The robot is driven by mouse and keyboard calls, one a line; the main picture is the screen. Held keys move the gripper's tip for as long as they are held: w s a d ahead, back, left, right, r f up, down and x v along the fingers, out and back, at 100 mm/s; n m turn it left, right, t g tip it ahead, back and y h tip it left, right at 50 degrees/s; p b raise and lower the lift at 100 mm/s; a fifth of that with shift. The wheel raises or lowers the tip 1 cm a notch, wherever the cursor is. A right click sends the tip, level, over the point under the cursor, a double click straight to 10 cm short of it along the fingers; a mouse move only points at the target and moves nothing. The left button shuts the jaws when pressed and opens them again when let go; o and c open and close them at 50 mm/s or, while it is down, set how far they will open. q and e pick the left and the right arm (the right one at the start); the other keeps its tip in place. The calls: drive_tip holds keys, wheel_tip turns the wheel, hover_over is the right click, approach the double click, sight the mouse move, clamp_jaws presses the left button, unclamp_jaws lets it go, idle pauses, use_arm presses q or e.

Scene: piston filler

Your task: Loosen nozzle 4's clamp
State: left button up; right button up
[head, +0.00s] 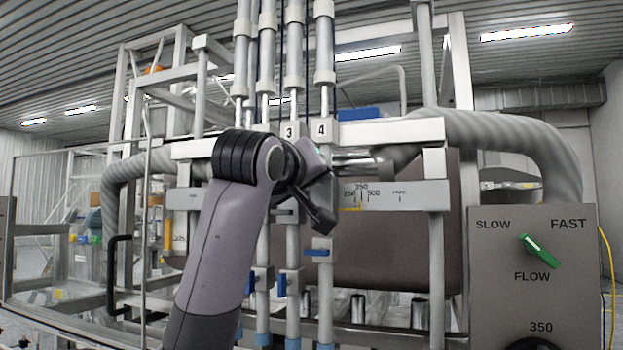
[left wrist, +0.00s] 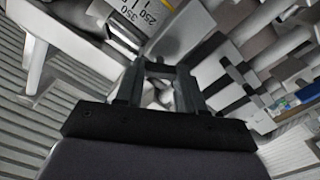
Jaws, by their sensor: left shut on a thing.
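Nozzle 4 is the rightmost of the upright tubes, below the number 4 plate (head: 321,131). My left arm comes up from the lower left, and my left gripper (head: 322,218) is in front of this tube. It is shut at the height of nozzle 4's clamp, and the fingers and wrist hide most of what they hold. In the left wrist view the gripper (left wrist: 160,70) has its dark fingers close around a small part, which I cannot make out clearly. A block with a blue lever (head: 317,252) lying level is on nozzle 4's tube just below. My right gripper is not in view.
Blue levers on neighbouring tubes (head: 281,285) hang down. A scale plate (head: 385,194) is right of the gripper. A control panel (head: 530,270) with a green FLOW knob (head: 539,250) stands at the right. A corrugated hose (head: 500,133) runs above it.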

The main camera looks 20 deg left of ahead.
use_arm(q)
drive_tip(key=shift+n, duration=5.2)
drive_tip(key=o, duration=1)
drive_tip(key=shift+o, duration=0.2)
drive_tip(key=shift+s, duration=0.1)
